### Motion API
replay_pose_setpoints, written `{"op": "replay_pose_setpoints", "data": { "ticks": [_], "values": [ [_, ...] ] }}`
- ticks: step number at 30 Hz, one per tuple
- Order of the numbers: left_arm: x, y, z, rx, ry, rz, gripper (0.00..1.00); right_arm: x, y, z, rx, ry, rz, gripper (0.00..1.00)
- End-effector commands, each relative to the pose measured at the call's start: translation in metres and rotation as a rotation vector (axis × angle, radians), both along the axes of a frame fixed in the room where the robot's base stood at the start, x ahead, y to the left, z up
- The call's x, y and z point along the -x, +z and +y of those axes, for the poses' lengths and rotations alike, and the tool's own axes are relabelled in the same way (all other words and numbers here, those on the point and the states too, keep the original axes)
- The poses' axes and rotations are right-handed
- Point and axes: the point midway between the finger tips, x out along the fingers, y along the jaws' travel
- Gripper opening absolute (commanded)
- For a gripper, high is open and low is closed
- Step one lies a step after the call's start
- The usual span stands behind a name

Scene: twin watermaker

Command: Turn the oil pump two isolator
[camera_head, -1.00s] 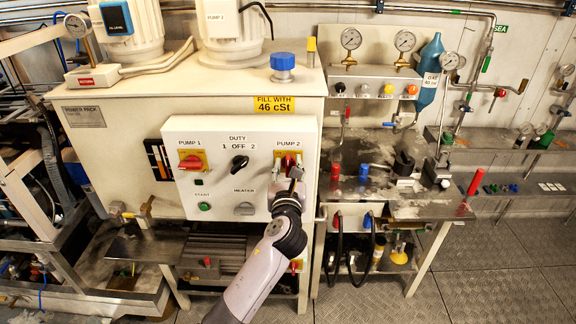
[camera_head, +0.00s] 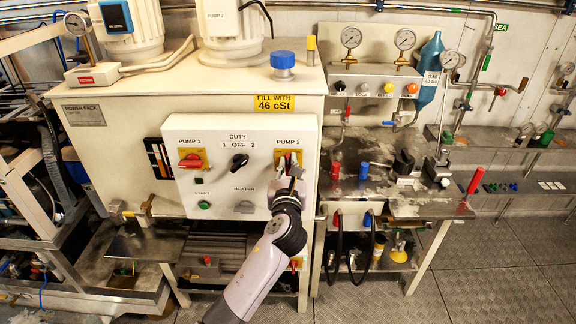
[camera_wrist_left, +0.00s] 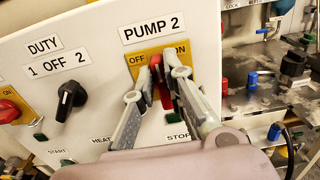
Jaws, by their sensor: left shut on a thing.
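The pump two isolator is a red rotary handle on a yellow plate under the PUMP 2 label; in the left wrist view the red handle (camera_wrist_left: 161,88) shows between the fingers, roughly upright. Its yellow plate (camera_head: 281,160) shows in the head view, with the handle mostly hidden. My left gripper (camera_head: 290,172) is at the panel in front of the isolator. In the left wrist view my left gripper (camera_wrist_left: 166,75) is shut with one finger on each side of the handle. My right gripper is not in view.
The white control panel (camera_head: 218,136) also carries the red pump one isolator (camera_head: 190,161), a black duty knob (camera_head: 239,161), a heater knob (camera_head: 244,207) and a green start button (camera_head: 204,205). A metal bench (camera_head: 405,208) with fittings stands to the right.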

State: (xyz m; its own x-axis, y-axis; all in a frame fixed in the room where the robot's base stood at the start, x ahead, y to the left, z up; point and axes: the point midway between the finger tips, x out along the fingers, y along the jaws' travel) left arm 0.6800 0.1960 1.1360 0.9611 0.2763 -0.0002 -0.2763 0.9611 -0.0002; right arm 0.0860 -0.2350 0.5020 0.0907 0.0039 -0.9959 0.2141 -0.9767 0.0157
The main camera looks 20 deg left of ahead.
Motion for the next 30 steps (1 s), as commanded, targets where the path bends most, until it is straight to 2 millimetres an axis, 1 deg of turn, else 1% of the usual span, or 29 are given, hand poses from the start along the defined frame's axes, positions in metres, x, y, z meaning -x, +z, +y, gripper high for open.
{"op": "replay_pose_setpoints", "data": {
  "ticks": [8,14,22,30],
  "values": [
    [0.0,0.0,0.001,0.031,0.0,-0.009,0.0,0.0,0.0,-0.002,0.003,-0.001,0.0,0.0],
    [0.001,-0.001,0.003,0.127,0.001,-0.036,0.0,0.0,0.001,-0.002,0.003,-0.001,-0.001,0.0],
    [0.002,-0.002,0.006,0.352,-0.001,-0.1,0.0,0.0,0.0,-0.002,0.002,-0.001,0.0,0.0],
    [0.003,-0.005,0.01,0.6,0.001,-0.171,0.0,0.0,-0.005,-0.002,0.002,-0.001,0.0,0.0]
  ]
}}
